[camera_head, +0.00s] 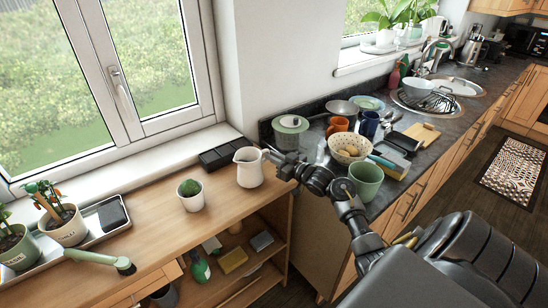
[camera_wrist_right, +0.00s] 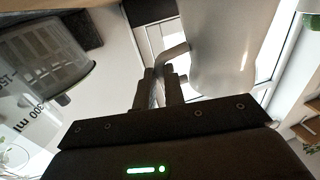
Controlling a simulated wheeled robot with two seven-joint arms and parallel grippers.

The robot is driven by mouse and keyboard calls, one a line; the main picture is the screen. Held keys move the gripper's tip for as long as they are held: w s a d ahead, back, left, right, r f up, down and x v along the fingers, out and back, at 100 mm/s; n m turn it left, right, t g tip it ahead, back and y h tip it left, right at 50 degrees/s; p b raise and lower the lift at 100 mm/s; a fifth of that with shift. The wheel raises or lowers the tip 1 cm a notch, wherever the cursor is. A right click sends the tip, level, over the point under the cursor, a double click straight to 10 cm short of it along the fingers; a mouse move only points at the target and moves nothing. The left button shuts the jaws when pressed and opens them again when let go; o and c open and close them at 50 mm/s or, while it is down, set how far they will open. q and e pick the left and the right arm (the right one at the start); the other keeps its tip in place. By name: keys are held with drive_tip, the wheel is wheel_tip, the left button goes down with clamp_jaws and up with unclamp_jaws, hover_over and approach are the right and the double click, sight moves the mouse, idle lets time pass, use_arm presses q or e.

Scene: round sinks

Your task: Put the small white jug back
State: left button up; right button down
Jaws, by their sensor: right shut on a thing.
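The small white jug (camera_head: 249,170) is upright at the right end of the wooden shelf top, close to the window wall. My right gripper (camera_head: 270,156) reaches in from the right and is shut on the jug's handle side. In the right wrist view, the fingers (camera_wrist_right: 160,90) are closed on the jug's handle, and the pale jug body (camera_wrist_right: 225,50) fills the upper right. I cannot tell whether the jug's base touches the wood. My left gripper is not in view.
A potted cactus (camera_head: 190,195) stands left of the jug, and a black tray (camera_head: 222,154) lies behind it. A green-lidded pot (camera_head: 291,131), a spotted bowl (camera_head: 350,148) and a green cup (camera_head: 366,180) crowd the counter near my arm. Bare wood (camera_head: 155,225) lies left of the cactus.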

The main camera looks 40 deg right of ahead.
drive_tip(key=shift+f+b, duration=0.45)
drive_tip(key=shift+f, duration=0.3)
idle(0.4)
drive_tip(key=c, duration=1.4)
unclamp_jaws()
drive_tip(key=s+d+b, duration=0.1)
drive_tip(key=s+b, duration=0.1)
drive_tip(key=s, duration=0.8)
drive_tip(key=shift+s+d, duration=0.4)
